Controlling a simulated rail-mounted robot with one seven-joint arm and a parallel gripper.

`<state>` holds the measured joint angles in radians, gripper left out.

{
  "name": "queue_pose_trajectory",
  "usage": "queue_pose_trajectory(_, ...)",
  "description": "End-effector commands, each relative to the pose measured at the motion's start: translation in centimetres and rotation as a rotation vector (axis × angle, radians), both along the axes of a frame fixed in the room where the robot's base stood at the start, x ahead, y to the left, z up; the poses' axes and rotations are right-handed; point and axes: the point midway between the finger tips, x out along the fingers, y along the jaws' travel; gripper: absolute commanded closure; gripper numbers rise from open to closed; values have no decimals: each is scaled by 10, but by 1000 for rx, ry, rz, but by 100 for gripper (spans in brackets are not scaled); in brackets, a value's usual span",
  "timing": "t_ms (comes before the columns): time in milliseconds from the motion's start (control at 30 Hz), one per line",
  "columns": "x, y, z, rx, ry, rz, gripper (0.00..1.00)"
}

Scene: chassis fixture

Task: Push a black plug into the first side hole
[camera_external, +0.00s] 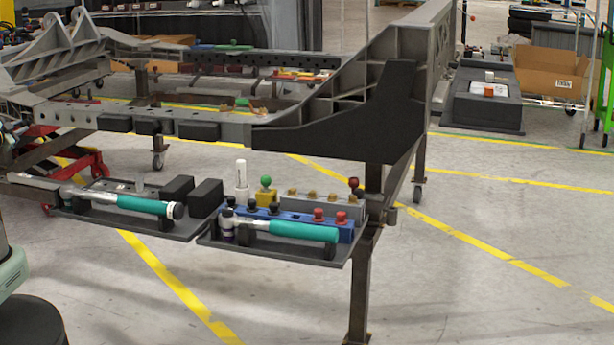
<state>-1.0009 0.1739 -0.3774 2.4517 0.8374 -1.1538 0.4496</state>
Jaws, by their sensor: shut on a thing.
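The grey chassis (285,138) stands on legs across the upper left and middle. Small dark holes (68,118) show in its near side rail, left of several black blocks on that rail; which one is the first side hole I cannot tell. Small black plugs (252,205) stand on a blue block (285,219) in the right-hand tray, with red ones (318,214) at its right end. My gripper is not in view; only a pale green part of my body shows at the lower left edge. What the gripper holds cannot be seen.
The right tray (300,258) also holds a teal-handled hammer (300,231), a white marker-like cylinder and a green-topped piece. The left tray (185,236) holds another teal-handled tool (140,204) and black blocks (206,197). The floor in front is clear.

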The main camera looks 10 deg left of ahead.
Motion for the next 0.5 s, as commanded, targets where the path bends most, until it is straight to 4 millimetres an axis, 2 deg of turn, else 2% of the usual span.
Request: queue_pose_trajectory(500, 44, -5, 0, -1, 1, 1, 100)
